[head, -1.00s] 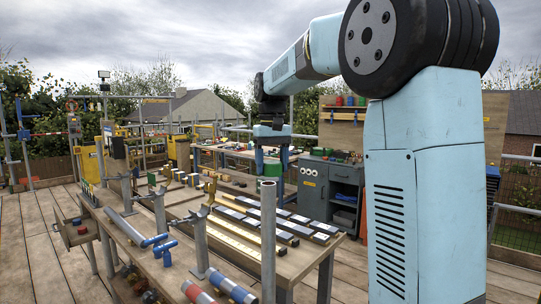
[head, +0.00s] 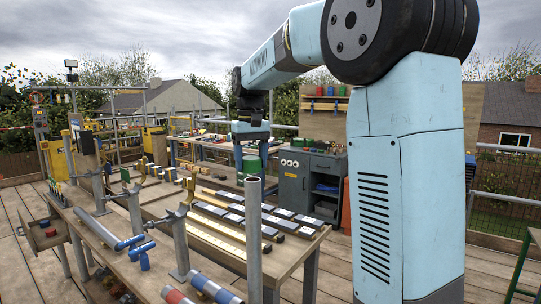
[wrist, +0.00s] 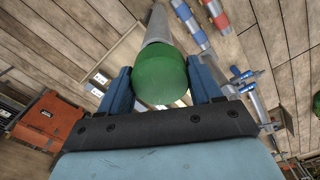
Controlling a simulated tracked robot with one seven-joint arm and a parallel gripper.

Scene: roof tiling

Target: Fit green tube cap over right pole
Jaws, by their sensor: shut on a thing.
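My gripper (head: 251,156) hangs from the arm above the workbench, shut on the green tube cap (head: 252,166). In the wrist view the cap (wrist: 160,75) sits between my two blue fingers. The right pole (head: 254,240) is a plain grey upright tube at the bench's near edge. In the head view its open top rim shows just below the cap and nearly in line with it. In the wrist view the pole (wrist: 157,25) runs out from behind the cap. I cannot tell whether cap and pole touch.
The workbench (head: 100,222) holds rows of dark and pale strips (head: 235,218), blue pipe fittings (head: 143,255) and red and blue tubes (head: 215,290). Fork-topped posts (head: 180,245) stand left of the pole. A grey cabinet (head: 310,185) stands behind. Open deck lies at the left.

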